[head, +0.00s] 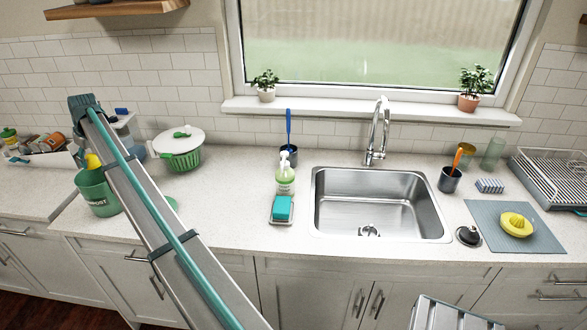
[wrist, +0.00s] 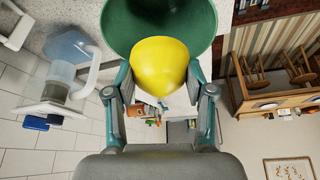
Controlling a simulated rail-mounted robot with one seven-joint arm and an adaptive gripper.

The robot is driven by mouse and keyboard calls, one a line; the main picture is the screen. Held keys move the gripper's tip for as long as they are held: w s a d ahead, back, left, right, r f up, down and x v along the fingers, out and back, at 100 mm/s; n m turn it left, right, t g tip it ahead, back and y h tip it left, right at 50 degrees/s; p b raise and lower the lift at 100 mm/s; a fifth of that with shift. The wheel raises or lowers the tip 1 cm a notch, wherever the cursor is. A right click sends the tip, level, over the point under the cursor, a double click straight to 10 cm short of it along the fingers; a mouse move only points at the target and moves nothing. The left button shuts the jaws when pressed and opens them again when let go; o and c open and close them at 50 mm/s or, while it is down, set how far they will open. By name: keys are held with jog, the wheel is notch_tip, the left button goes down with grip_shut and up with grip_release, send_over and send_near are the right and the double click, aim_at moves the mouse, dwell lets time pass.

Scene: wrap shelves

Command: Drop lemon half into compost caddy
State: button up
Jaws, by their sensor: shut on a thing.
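The yellow lemon half (wrist: 160,68) is held between the two fingers of my gripper (wrist: 160,78), which is shut on it. In the head view the lemon half (head: 93,160) shows at the top of the green compost caddy (head: 98,196), beside my arm. In the wrist view the caddy's open mouth (wrist: 118,20) lies just beyond the lemon half. Whether the lemon half is above the rim or slightly inside it cannot be told.
A white-lidded green bowl (head: 180,150) stands right of the caddy, and a white bin of items (head: 40,153) stands to its left. A clear jug (wrist: 70,50) is close by.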

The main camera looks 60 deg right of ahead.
jog(key=shift+f+b, duration=1)
jog(key=shift+f, duration=1.85)
jog(key=o, duration=1.2)
jog(key=shift+o, duration=0.2)
jog(key=shift+s, duration=0.1)
jog(key=v, duration=1.2)
